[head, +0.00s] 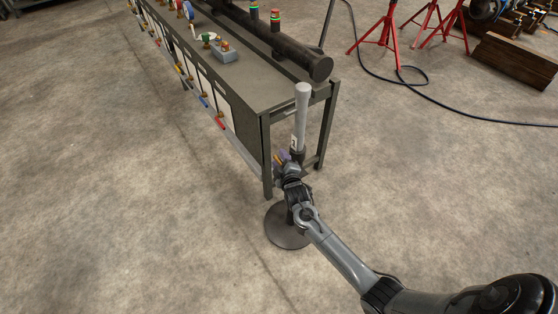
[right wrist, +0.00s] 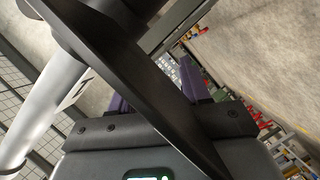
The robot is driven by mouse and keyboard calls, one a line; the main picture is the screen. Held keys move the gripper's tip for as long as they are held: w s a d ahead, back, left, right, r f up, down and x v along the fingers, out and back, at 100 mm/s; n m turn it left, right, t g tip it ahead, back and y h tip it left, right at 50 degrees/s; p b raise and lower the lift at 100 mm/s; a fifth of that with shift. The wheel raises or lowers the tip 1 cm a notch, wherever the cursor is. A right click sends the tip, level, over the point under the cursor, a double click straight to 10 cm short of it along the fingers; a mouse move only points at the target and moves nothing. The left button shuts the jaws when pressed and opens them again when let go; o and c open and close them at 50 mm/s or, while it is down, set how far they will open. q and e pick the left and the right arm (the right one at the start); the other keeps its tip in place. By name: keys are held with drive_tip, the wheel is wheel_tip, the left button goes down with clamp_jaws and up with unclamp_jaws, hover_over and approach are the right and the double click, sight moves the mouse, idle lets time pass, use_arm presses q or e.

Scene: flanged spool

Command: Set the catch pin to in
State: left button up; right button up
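A stand with a round dark base (head: 287,226) and a pale grey upright tube (head: 301,112) is just off the near end of the bench. The tube also shows at the left of the right wrist view (right wrist: 42,112). A dark flat flange or bar (right wrist: 135,82) crosses that view close to the camera and hides part of the gripper. My right gripper (head: 284,159) is at the stand, below the tube. Its purple fingers (right wrist: 155,88) are apart, with background visible between them. I cannot make out the catch pin. My left gripper is not in view.
A long dark bench (head: 262,92) stands behind the stand, with a black pipe (head: 290,50) and valve parts on top. Red jack stands (head: 383,30), a black cable (head: 450,115) and timber (head: 515,60) lie to the right. The concrete floor is clear around the base.

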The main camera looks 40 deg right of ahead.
drive_tip(key=shift+s+a+r+p, duration=0.25)
drive_tip(key=shift+s+a+p, duration=0.05)
drive_tip(key=shift+a, duration=0.05)
drive_tip(key=p+v, duration=0.4)
drive_tip(key=v, duration=0.6)
drive_tip(key=shift+d, duration=0.25)
drive_tip(key=shift+s+f, duration=0.15)
